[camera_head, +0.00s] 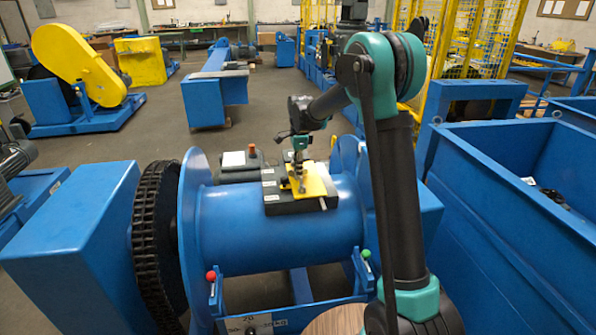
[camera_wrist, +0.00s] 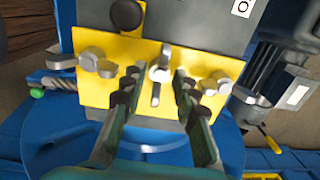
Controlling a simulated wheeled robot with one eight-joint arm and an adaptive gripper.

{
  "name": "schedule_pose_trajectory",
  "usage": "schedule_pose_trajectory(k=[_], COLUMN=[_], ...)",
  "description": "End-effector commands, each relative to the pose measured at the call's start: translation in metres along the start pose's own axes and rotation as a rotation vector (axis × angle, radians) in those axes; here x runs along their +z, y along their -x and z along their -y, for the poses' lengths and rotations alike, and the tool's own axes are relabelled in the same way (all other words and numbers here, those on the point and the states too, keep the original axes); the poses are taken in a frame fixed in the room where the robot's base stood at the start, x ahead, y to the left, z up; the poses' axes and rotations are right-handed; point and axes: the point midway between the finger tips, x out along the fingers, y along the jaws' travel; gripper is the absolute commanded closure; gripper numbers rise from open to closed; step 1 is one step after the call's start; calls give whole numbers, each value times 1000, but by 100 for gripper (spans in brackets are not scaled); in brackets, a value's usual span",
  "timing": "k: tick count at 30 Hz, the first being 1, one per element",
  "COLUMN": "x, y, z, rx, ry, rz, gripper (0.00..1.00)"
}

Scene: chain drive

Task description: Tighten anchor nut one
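A yellow plate (camera_head: 318,178) lies on a dark block (camera_head: 288,207) on top of the blue drum (camera_head: 280,235). A small silver part with a round head and short stem (camera_wrist: 156,92) stands out at the middle. Which is anchor nut one, I cannot tell. My gripper (camera_wrist: 157,78) is open, one finger on each side of this middle part, with visible gaps. In the head view my gripper (camera_head: 299,178) is just over the plate.
Flanges and a chain wheel (camera_head: 158,240) flank the drum's left end. Levers with a red knob (camera_head: 211,275) and a green knob (camera_head: 366,254) stand in front. A large blue bin (camera_head: 500,215) is at the right. A black knob (camera_wrist: 127,15) rises beside the plate.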

Motion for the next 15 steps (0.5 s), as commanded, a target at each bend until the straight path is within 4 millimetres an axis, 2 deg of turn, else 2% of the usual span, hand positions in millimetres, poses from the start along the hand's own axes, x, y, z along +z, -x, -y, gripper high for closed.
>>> schedule_pose_trajectory(k=[15], x=[0], y=[94], z=[0], rx=[0], ry=[0], rz=[0], gripper=[71])
